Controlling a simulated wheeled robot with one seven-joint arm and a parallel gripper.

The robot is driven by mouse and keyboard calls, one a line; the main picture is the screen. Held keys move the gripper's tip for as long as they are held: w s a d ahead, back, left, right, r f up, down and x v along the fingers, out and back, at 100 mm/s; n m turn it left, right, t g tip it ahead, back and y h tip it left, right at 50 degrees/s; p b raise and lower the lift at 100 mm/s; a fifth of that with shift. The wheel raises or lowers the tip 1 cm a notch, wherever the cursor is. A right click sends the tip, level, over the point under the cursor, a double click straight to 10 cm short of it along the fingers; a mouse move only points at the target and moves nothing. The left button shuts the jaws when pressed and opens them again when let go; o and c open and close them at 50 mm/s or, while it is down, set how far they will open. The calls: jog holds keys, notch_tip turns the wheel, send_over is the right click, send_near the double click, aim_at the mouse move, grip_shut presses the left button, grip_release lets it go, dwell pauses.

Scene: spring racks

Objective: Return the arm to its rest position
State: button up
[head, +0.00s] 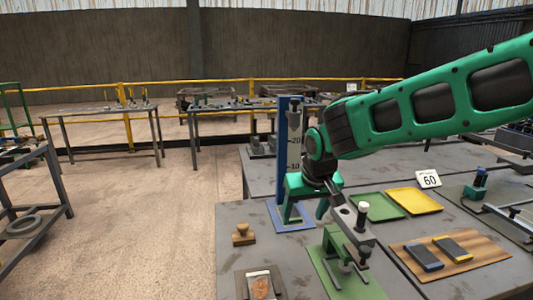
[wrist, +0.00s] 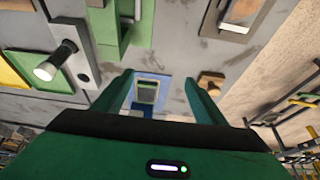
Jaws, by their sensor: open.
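My arm, green with dark panels, reaches in from the right in the head view, bent down at the wrist. My gripper (head: 306,208) is open, with its fingers pointing down in front of the blue upright stand (head: 282,150) marked 20 and 10. In the wrist view my gripper (wrist: 158,80) has its two green fingers spread apart. The stand's blue base (wrist: 150,78) shows between them, and I see nothing held. Whether the fingers touch the stand is unclear.
Close by on the grey table (head: 228,275) are a green lever fixture (head: 335,262), a wooden block (head: 243,235) and a framed piece (head: 260,287). Green (head: 379,207) and yellow (head: 414,201) trays and a wooden board (head: 455,263) lie right. Open floor lies left.

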jog(key=s+d+m+g+h, duration=0.1)
jog(key=s+d+m, duration=0.1)
jog(key=s+d, duration=0.45)
jog(key=s+d+m+g, duration=0.1)
jog(key=s+d, duration=0.2)
jog(key=d, duration=0.7)
jog(key=s+d+m+h, duration=0.1)
jog(key=s+d+m, duration=0.1)
jog(key=s+d, duration=0.45)
jog(key=s+d+f+m+g, duration=0.1)
jog(key=s+d, duration=0.3)
jog(key=s, duration=0.4)
jog(key=s+d+f+m+g+y, duration=0.1)
jog(key=s+d, duration=0.3)
jog(key=s, duration=0.5)
jog(key=shift+f+m+g, duration=0.3)
jog(key=shift+f+m, duration=0.25)
jog(key=shift+m, duration=0.25)
jog(key=shift+d, duration=0.1)
jog(key=shift+w+f, duration=0.25)
jog(key=shift+w, duration=0.35)
